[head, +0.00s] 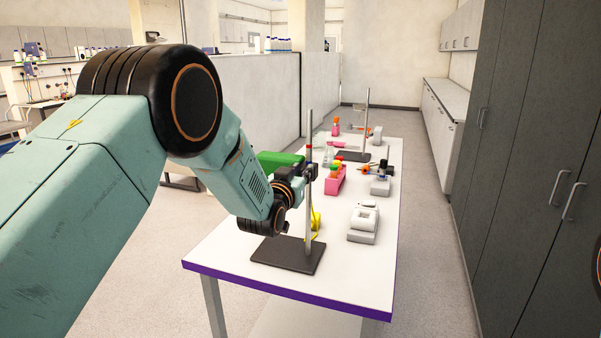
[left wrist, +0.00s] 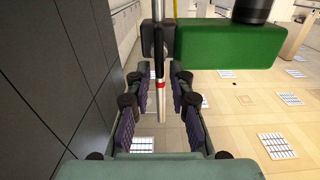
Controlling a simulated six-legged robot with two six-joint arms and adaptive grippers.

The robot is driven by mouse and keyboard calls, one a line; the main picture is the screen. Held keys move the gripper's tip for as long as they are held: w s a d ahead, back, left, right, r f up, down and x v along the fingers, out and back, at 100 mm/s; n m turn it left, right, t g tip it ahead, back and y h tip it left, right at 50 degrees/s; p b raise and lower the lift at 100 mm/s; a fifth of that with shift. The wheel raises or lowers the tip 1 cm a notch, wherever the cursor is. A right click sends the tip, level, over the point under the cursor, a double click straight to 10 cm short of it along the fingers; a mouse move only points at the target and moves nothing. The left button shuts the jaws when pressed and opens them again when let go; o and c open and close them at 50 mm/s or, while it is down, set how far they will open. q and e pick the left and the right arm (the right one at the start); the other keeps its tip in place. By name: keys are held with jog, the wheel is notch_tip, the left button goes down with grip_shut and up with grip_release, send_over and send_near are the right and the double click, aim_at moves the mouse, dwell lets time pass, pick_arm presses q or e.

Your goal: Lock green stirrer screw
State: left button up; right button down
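The green stirrer (head: 279,161) is mounted near the upper part of the front stand's metal rod (head: 309,205). A black clamp (head: 311,171) sits on the rod beside it. In the left wrist view, the stirrer's green body (left wrist: 230,45) is at the top right and a black clamp part (left wrist: 150,42) is left of it. My left gripper (left wrist: 157,74) is open, its two fingers apart around the line of the rod (left wrist: 161,105) with its red ring. Nothing is clearly gripped. I cannot tell the screw apart from the clamp. My right gripper is not in view.
The stand's black base (head: 288,254) is on the white table (head: 225,249). A grey device (head: 363,223), a pink rack (head: 335,181) and a second stand (head: 354,155) are also there. Dark cabinets (head: 510,130) line the right side. The table's front right is clear.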

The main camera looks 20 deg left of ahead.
pick_arm(q)
jog(key=shift+w+d, duration=0.1)
jog(key=shift+d, duration=0.05)
jog(key=c, duration=0.3)
jog(key=shift+a+f, duration=0.1)
jog(key=shift+a, duration=0.1)
grip_shut()
jog(key=shift+d+f+m, duration=0.1)
jog(key=shift+m, duration=0.3)
jog(key=m+b, duration=0.2)
jog(key=m, duration=0.3)
jog(key=d+f+m+b, duration=0.1)
jog(key=m+b, duration=0.2)
jog(key=m, duration=0.3)
jog(key=d+f+m+b, duration=0.1)
jog(key=m+b, duration=0.2)
jog(key=m, duration=0.2)
jog(key=shift+d+f+m, duration=0.2)
jog(key=shift+m, duration=0.5)
